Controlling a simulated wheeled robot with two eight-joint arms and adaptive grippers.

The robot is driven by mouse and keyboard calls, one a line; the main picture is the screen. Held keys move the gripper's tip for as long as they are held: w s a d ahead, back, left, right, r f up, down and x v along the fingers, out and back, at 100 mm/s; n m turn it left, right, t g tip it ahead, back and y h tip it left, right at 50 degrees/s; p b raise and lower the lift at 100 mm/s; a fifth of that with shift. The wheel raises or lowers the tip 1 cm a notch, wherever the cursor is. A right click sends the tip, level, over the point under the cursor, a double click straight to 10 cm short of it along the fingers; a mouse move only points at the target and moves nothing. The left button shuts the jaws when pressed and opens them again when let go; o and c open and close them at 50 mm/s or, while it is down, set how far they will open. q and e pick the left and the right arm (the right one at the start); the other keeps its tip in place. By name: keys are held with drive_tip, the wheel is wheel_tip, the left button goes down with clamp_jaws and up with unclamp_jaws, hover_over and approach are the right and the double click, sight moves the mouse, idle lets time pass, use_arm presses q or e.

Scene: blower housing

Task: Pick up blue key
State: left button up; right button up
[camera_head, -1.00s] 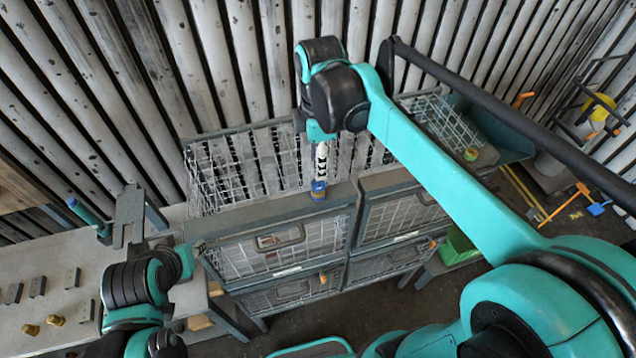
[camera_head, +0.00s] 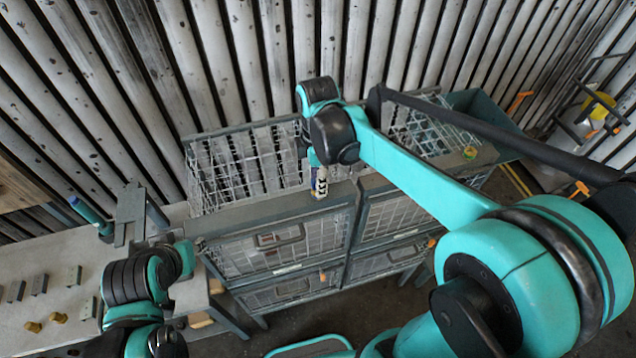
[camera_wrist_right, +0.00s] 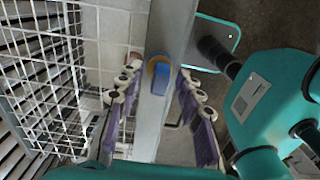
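The blue key (camera_wrist_right: 160,78) stands on the narrow grey top ledge of the cabinet, with an orange round part at its base, in the right wrist view. My right gripper (camera_wrist_right: 157,88) is open, with one finger pad row on each side of the key. The fingers look apart from the key; their height above the ledge is hard to tell. In the head view the right gripper (camera_head: 319,186) points down at the ledge and hides most of the key. My left arm shows at the lower left, but its fingers cannot be made out.
The wire-mesh cabinet (camera_head: 230,220) has handled drawers below the ledge and mesh baskets behind it. A small green and yellow thing (camera_head: 470,153) stands on its right top. A grey workbench (camera_head: 30,255) with small blocks and brass pieces lies at the left.

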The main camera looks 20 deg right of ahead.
clamp_jaws()
